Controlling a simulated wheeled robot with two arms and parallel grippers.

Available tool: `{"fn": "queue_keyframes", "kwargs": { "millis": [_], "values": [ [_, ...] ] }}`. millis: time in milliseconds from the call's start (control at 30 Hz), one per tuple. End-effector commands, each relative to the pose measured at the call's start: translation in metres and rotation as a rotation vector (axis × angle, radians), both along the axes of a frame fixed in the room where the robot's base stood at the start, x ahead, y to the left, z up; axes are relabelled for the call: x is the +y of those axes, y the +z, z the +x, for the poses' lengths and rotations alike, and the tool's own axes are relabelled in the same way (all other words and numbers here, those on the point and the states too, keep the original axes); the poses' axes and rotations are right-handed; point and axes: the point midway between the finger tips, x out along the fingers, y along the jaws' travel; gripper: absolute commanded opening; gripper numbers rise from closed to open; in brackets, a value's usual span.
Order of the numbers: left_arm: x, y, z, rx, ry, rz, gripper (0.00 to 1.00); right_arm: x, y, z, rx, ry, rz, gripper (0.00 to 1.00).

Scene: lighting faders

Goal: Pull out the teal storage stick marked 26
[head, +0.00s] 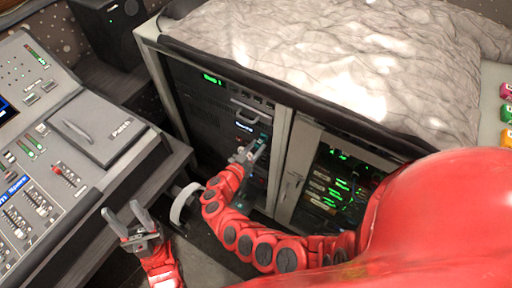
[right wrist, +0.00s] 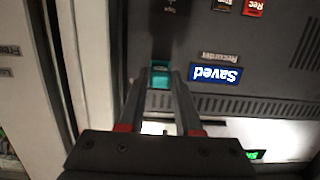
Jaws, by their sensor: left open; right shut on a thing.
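The teal storage stick (right wrist: 161,78) shows between the fingertips of my right gripper (right wrist: 160,73) in the right wrist view, against the dark recorder panel. My right gripper is shut on it. No number can be read on the stick, and I cannot tell how far it sits in the panel. In the head view my right gripper (head: 250,150) is at the front of the rack in the open cabinet. My left gripper (head: 128,222) is open and empty, low in front of the console.
The recorder (right wrist: 252,45) has a lit "Saved" display (right wrist: 215,74) and a red Rec button (right wrist: 253,8). A pale cabinet post (head: 280,160) stands right of my right gripper. The mixing console (head: 60,170) is at left. A white curved object (head: 183,203) is below the rack.

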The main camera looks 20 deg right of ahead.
Motion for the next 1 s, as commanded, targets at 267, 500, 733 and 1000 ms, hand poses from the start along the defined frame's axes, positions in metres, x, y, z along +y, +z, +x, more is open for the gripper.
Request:
{"fn": "queue_keyframes", "kwargs": {
  "millis": [267, 500, 733, 1000],
  "values": [
    [0.0, 0.001, 0.0, 0.0, 0.0, 0.0, 0.5, 0.002, 0.0, -0.001, 0.0, 0.0, 0.0, 0.0],
    [0.0, 0.003, 0.0, 0.0, 0.0, 0.0, 0.5, 0.01, 0.0, -0.008, 0.001, 0.0, -0.001, 0.0],
    [0.0, 0.004, 0.0, 0.0, 0.0, 0.0, 0.5, 0.021, 0.0, -0.016, 0.0, 0.002, 0.001, 0.0],
    [0.0, 0.005, 0.0, 0.0, 0.0, 0.0, 0.5, 0.033, 0.0, -0.025, 0.002, 0.0, 0.001, 0.0]
  ]
}}
